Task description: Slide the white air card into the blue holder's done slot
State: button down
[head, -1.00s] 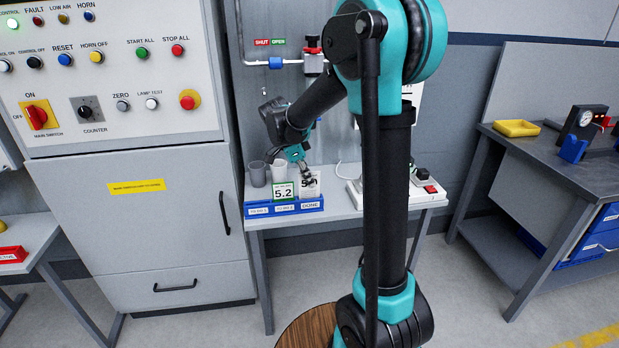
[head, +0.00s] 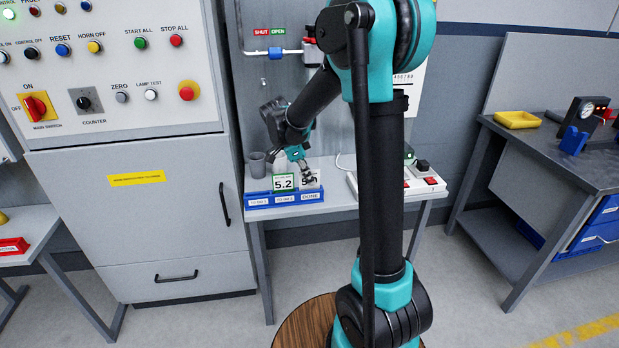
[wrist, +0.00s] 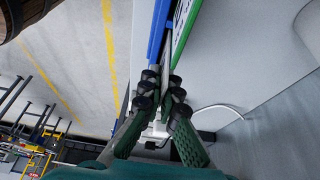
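The blue holder (head: 258,203) stands on the grey bench, its labelled slots facing me; the right one reads DONE. A green-bordered card reading 5.2 (head: 283,182) stands upright in the middle slot. The white air card (head: 316,182) is upright just right of it, its lower edge at the DONE slot behind the holder's front wall; how deep it sits I cannot tell. My gripper (head: 308,172) reaches down over it, fingers closed on its upper part. In the wrist view the gripper (wrist: 164,85) has the thin card edge between its fingers, beside the holder (wrist: 158,30) and green-bordered card (wrist: 183,35).
A grey cup (head: 257,166) stands behind the holder's left end. A control cabinet (head: 140,225) stands close on the left. Another bench with a yellow tray (head: 517,119) is at the right.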

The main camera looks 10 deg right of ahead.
jog(key=c, duration=1.6)
grip_release()
jog(key=shift+c, duration=0.2)
jog(key=o, duration=0.4)
jog(key=shift+r, duration=0.15)
jog(key=shift+r, duration=3.85)
